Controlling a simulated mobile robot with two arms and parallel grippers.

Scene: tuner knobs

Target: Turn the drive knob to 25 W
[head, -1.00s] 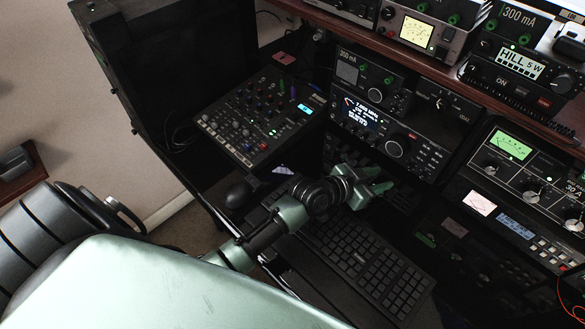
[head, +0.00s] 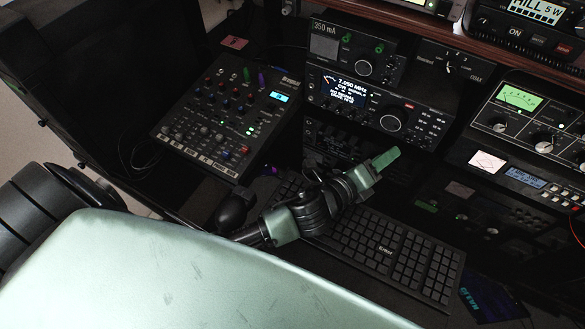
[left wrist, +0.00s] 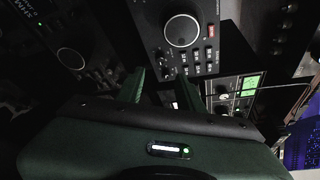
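No label reading "drive" is legible, so I cannot tell which knob is the drive knob. The black transceiver (head: 432,118) with a lit 7.050 MHz display has a large round knob (head: 393,120). A unit above it marked 350 mA (head: 327,45) has a smaller knob (head: 364,67). A display on the upper right shelf unit (head: 535,10) reads HILL 5 W. My left gripper (head: 384,162) is over the keyboard's far edge, in front of the transceiver. In the left wrist view its fingers (left wrist: 162,88) are apart and empty, below a large knob (left wrist: 181,30). My right gripper is not seen.
The keyboard (head: 400,262) lies under my left wrist. A mixer (head: 225,115) stands left, with a dark mouse (head: 235,208) near it. A meter unit (head: 530,118) with several knobs stands right. The wooden shelf edge (head: 470,40) overhangs the equipment.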

